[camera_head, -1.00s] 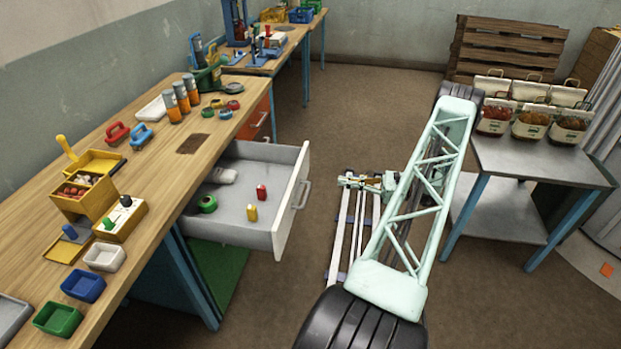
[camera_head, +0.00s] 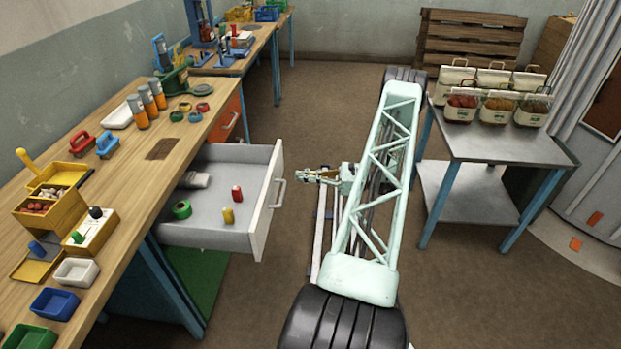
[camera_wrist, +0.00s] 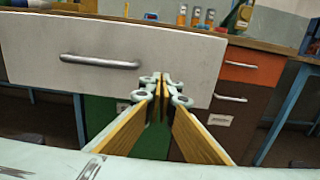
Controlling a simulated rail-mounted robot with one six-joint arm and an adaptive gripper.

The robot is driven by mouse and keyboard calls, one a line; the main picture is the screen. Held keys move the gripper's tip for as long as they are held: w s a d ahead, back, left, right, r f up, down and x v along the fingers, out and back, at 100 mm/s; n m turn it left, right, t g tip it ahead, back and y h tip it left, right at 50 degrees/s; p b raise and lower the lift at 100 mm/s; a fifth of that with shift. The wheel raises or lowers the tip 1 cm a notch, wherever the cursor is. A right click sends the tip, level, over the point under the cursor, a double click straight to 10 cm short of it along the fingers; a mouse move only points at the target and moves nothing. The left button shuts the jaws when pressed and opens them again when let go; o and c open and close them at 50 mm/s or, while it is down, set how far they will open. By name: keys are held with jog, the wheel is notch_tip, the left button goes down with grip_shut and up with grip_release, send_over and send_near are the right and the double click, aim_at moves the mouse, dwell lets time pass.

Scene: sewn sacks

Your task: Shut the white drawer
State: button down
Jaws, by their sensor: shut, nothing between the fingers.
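The white drawer (camera_head: 224,200) is pulled out from under the long wooden workbench on the left. Inside it lie a green tape roll (camera_head: 181,209), a yellow item (camera_head: 228,215), a red item (camera_head: 237,194) and a pale object at the back. Its white front and metal handle (camera_wrist: 99,62) fill the upper left of the wrist view. My gripper (camera_head: 301,174) is to the right of the drawer front, apart from the handle in the head view. In the wrist view its fingers (camera_wrist: 161,84) are together and empty, pointing toward the lower right part of the drawer front.
The workbench (camera_head: 165,149) holds small bins, tools and orange-banded cylinders. Orange and brown drawers (camera_wrist: 253,66) are right of the white drawer in the wrist view. A metal table (camera_head: 492,142) with several bags stands right.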

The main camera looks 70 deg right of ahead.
aim_at(278, 175)
jog(key=shift+b+x, duration=0.3)
jog(key=shift+x, duration=3.05)
jog(key=shift+f, duration=0.1)
jog(key=shift+w, duration=0.1)
